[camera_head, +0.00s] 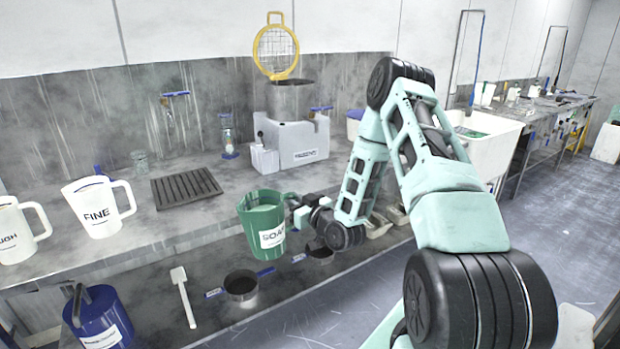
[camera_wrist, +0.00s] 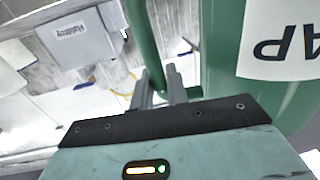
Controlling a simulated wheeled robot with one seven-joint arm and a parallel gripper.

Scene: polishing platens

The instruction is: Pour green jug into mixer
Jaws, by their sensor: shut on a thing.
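The green jug (camera_head: 262,222) has a white label that reads like "SOAP" and is held close to upright in front of the counter's front edge. My gripper (camera_head: 300,205) is shut on its handle, at the jug's right side. In the wrist view the jug (camera_wrist: 222,60) fills the right side, with the fingers (camera_wrist: 158,92) at its green handle. The mixer (camera_head: 300,143) stands on the counter behind and right of the jug, apart from it. Its steel bowl (camera_head: 290,98) is uncovered, with the yellow wire guard (camera_head: 276,50) raised. The jug's contents cannot be made out clearly.
White jugs, one marked "FINE" (camera_head: 97,207), stand at the counter's left. A dark slatted rack (camera_head: 186,188) lies in the middle. Below are a blue jug (camera_head: 100,318), a white scraper (camera_head: 183,295) and dark pans (camera_head: 241,285). Counter between rack and mixer is mostly clear.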

